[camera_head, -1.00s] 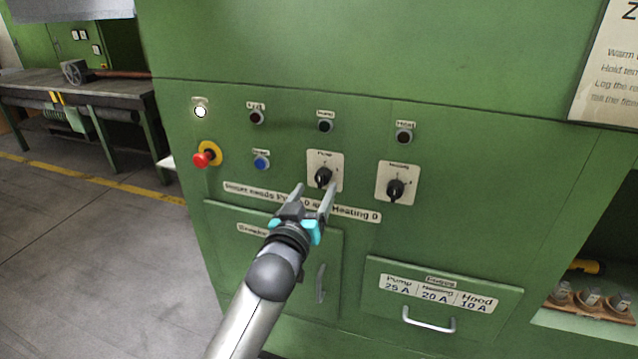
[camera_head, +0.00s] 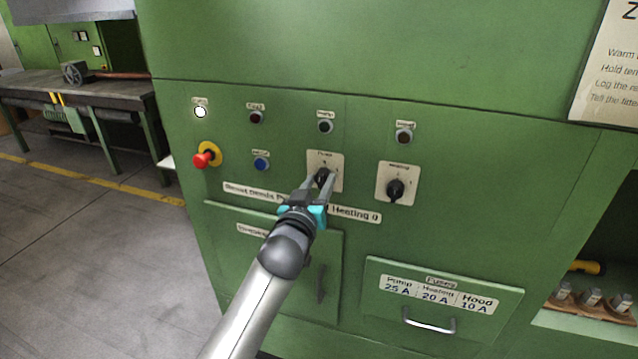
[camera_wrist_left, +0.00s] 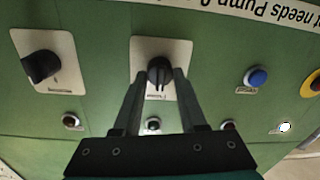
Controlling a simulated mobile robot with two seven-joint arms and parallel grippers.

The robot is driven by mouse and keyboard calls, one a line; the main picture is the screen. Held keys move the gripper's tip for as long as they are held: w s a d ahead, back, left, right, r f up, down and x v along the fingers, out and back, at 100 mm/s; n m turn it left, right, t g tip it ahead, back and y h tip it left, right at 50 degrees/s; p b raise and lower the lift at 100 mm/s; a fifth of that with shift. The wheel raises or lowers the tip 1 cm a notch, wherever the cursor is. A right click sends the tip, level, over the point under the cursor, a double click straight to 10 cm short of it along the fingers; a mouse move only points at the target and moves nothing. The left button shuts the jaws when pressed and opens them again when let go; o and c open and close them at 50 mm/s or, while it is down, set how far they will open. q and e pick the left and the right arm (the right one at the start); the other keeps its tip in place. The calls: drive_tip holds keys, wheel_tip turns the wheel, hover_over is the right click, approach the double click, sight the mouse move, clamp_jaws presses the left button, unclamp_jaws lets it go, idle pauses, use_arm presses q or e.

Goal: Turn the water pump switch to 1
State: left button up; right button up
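The pump switch (camera_head: 321,173) is a black rotary knob on a pale plate (camera_head: 337,160) in the green panel. In the left wrist view the pump knob (camera_wrist_left: 160,71) shows with its grip bar roughly in line with the fingers. My left gripper (camera_head: 321,180) reaches it from below. In the left wrist view the fingers of my left gripper (camera_wrist_left: 159,76) stand one on each side of the knob and look open; whether they touch it is unclear. The fingers partly cover the knob and plate in the head view. My right gripper is not in view.
The heating switch (camera_head: 396,189) is to the right. Indicator lamps, a blue button (camera_head: 261,163) and a red emergency stop (camera_head: 203,159) surround the pump switch. Below are a fuse drawer with a handle (camera_head: 430,325) and a cabinet door. A label strip (camera_head: 250,192) lies behind my gripper.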

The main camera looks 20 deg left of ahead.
use_arm(q)
clamp_jaws()
drive_tip(key=shift+m, duration=0.3)
drive_tip(key=shift+m+p, duration=0.4)
drive_tip(key=shift+m, duration=0.2)
drive_tip(key=m+p, duration=0.1)
drive_tip(key=m, duration=0.2)
drive_tip(key=shift+m, duration=0.3)
drive_tip(key=m, duration=0.3)
drive_tip(key=shift+p, duration=0.35)
drive_tip(key=shift+f+m, duration=0.1)
drive_tip(key=shift+m, duration=1.7)
drive_tip(key=shift+t+h, duration=0.3)
drive_tip(key=shift+h, duration=0.1)
